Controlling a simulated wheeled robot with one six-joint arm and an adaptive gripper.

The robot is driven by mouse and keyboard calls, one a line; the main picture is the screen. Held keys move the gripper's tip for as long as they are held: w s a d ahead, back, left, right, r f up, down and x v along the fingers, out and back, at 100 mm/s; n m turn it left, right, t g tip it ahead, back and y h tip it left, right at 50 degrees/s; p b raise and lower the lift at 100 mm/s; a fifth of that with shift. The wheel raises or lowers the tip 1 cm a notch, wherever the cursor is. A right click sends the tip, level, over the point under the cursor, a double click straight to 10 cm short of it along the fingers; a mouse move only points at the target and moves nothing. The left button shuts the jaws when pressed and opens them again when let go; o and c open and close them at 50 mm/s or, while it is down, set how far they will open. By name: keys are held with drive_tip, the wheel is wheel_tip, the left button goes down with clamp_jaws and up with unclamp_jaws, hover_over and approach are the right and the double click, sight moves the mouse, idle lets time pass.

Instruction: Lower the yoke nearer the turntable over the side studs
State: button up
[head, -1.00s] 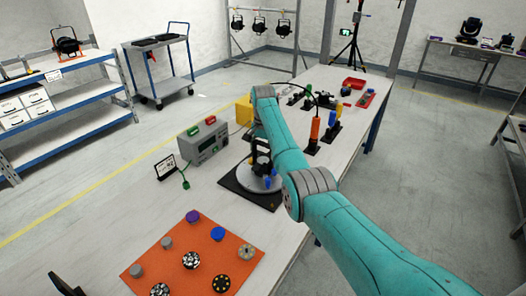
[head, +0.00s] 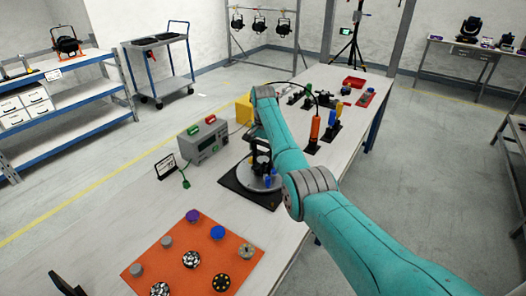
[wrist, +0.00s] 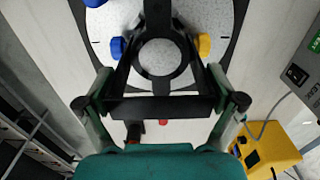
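The turntable (head: 243,181) is a pale disc on a black square base on the bench; its disc (wrist: 103,27) fills the top of the wrist view. A black round can body (wrist: 136,42) stands on it, with a blue knob (wrist: 117,47) at left and a yellow knob (wrist: 204,45) at right. A black U-shaped yoke (wrist: 160,107) has its crossbar near the camera and its arms reaching toward the can's sides. My gripper (wrist: 162,88) has a finger at each end of this yoke and appears shut on it. Whether the arm ends touch the studs is unclear.
An orange mat (head: 177,237) with several knobs lies in front. A yellow box (wrist: 271,150) is close by. Orange and blue upright tools (head: 315,128) stand behind right.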

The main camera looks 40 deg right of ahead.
idle(0.3)
drive_tip(key=shift+o, duration=0.7)
drive_tip(key=shift+r, duration=0.1)
wheel_tip(320, 180, up, 12)
drive_tip(key=shift+f, duration=0.1)
idle(0.4)
